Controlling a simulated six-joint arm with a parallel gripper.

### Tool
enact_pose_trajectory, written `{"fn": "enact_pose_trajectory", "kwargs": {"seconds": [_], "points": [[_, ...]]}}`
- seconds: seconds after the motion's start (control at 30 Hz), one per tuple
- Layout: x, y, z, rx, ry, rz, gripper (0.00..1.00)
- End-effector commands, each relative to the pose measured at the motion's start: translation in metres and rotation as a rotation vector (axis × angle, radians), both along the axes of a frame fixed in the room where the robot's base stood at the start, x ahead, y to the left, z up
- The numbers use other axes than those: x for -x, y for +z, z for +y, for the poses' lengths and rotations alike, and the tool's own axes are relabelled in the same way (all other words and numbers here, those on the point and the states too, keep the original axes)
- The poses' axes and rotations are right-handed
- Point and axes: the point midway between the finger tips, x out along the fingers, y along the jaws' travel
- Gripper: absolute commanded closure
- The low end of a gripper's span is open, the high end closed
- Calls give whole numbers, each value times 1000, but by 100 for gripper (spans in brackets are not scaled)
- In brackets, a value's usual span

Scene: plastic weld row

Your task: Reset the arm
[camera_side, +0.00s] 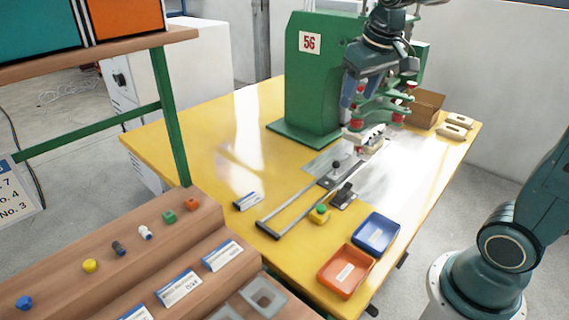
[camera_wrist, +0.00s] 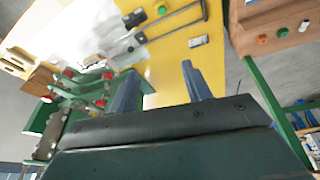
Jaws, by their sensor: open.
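My gripper (camera_side: 352,98) hangs above the yellow table (camera_side: 225,135), in front of the green welding machine (camera_side: 308,80) marked 56. In the wrist view my gripper (camera_wrist: 157,82) has two blue fingers spread apart, with bare yellow table showing between them and nothing held. The machine's green clamp arms with red knobs (camera_wrist: 70,74) lie to the left of the fingers in that view. In the side view my wrist overlaps part of the machine, so the distance between them cannot be told.
A slide fixture (camera_side: 300,200) with a black knob, and a yellow-green button box (camera_side: 320,213), stand on the table. A blue tray (camera_side: 375,232) and an orange tray (camera_side: 345,271) sit at the front edge. A cardboard box (camera_side: 427,106) is behind. Wooden shelving stands left.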

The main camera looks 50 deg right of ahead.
Motion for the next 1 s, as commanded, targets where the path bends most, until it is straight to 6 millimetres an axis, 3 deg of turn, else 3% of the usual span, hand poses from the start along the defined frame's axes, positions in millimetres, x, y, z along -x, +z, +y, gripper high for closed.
{"fn": "enact_pose_trajectory", "kwargs": {"seconds": [0.27,0.6,0.8,1.0], "points": [[60,3,32,-11,84,-70,51],[126,-15,63,-30,184,-148,51],[150,-28,73,-40,223,-178,51],[157,-32,76,-43,235,-186,51]]}}
